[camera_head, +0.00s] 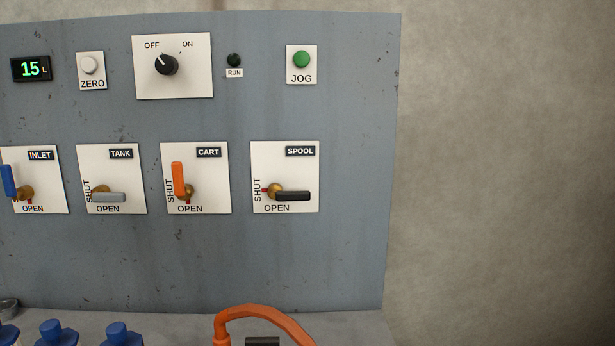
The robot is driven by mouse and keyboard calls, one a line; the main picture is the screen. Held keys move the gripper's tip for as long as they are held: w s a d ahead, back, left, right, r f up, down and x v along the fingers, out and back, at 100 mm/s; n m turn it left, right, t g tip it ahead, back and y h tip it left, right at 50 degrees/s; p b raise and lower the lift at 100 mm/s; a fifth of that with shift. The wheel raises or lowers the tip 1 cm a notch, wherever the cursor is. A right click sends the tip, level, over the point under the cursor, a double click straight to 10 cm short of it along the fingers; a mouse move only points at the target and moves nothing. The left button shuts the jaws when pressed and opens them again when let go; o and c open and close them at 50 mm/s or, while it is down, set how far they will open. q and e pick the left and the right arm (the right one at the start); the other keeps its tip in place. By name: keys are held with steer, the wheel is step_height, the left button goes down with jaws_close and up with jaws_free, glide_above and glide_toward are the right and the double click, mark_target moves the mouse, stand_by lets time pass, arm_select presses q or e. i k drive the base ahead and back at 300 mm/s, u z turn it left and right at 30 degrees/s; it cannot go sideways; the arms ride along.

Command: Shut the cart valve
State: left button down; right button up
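The cart valve has an orange lever (178,180) on a brass body (188,192), mounted on a white plate (215,180) labelled CART. The lever stands upright, alongside the vertical word SHUT at the plate's left and above the word OPEN at the bottom. Neither of my grippers is in view, and nothing touches the lever.
The inlet's blue lever (9,181) is upright. The tank's grey lever (109,197) and spool's black lever (293,196) lie horizontal. Above are an OFF/ON knob (166,65) and green JOG button (302,60). An orange hose (262,312) and blue caps (57,333) are below.

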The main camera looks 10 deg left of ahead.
mark_target(183, 191)
steer(key=u, duration=1.2)
